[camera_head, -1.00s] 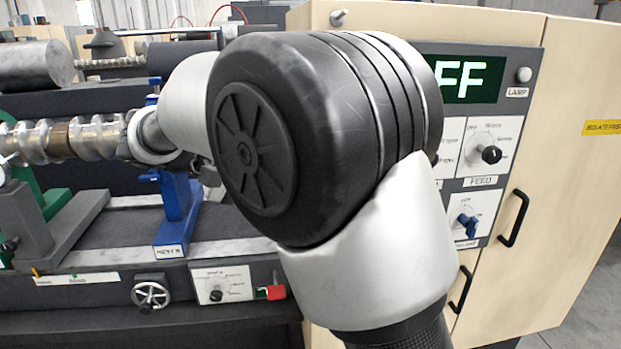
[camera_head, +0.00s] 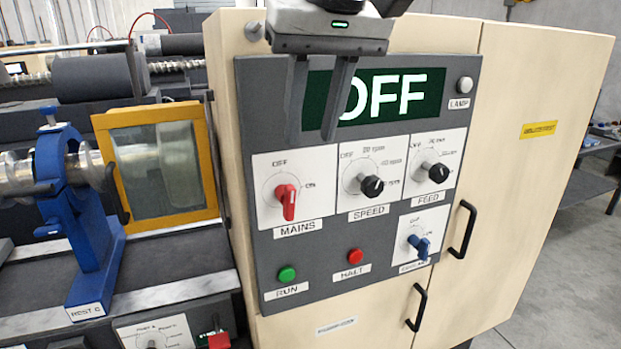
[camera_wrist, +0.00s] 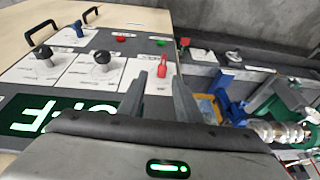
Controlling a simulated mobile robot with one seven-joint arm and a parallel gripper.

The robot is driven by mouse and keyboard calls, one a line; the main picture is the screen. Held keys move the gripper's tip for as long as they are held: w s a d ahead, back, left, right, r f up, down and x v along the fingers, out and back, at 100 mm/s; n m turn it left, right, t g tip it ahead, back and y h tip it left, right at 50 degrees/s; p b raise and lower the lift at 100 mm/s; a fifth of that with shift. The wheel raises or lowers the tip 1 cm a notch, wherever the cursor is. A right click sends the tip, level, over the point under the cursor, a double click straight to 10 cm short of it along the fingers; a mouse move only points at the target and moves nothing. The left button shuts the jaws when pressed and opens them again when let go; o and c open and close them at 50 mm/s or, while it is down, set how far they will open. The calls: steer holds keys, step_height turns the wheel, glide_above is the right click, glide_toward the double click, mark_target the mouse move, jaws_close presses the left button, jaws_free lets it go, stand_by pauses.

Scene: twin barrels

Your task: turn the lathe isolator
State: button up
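A red rotary switch (camera_head: 287,200) labelled MAINS is on the left of the grey control panel (camera_head: 390,295); no label in view clearly reads isolator. Its handle points down, with OFF printed above and a mark at its right. My gripper (camera_head: 312,138) hangs from above in front of the panel, over the display's left part. Its two fingers are apart with nothing between them, and the tips are above the red switch. In the wrist view the red switch (camera_wrist: 164,65) shows beyond the gap between the fingertips (camera_wrist: 159,77). Neither finger appears to touch it.
The lit display (camera_head: 400,95) reads OFF. Black SPEED (camera_head: 372,186) and FEED (camera_head: 438,173) knobs and a blue knob (camera_head: 419,244) sit to the right. RUN (camera_head: 287,274) and HALT (camera_head: 355,256) buttons are below. A yellow-framed guard (camera_head: 213,160) and blue rest (camera_head: 92,230) stand left.

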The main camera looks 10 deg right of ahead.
mark_target(292, 189)
steer(key=shift+y, duration=0.4)
steer(key=b+x, duration=0.1)
steer(key=x, duration=0.4)
steer(key=b+x, duration=0.1)
steer(key=x, duration=0.9)
steer(key=shift+w+a+f+b, duration=0.15)
steer(key=shift+w+f+b, duration=0.1)
steer(key=shift+w+b, duration=0.15)
